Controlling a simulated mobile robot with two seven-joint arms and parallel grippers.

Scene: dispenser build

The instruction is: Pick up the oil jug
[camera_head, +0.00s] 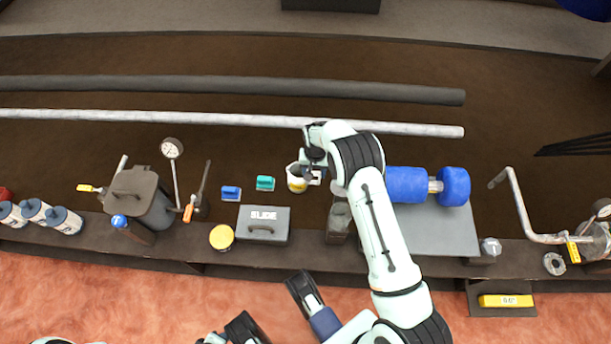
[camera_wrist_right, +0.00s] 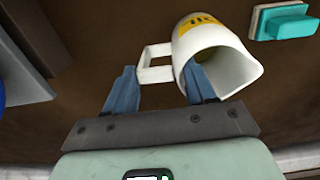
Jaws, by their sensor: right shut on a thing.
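The oil jug (camera_head: 296,184) is a small white jug with a yellow label, at the middle of the dark bench in the head view. In the right wrist view the jug (camera_wrist_right: 212,52) is tilted in the picture, with its open mouth toward the camera and its square handle to the left. My right gripper (camera_head: 311,172) is at the jug's right side in the head view. In the wrist view its blue fingers (camera_wrist_right: 162,88) lie across the handle side, one left of the handle and one at the mouth. It is shut on the jug.
A teal block (camera_head: 265,183) and a blue block (camera_head: 231,193) lie left of the jug. A grey SLIDE box (camera_head: 263,224) stands in front. A pale bar (camera_head: 230,119) runs behind. A blue roller (camera_head: 407,184) is to the right.

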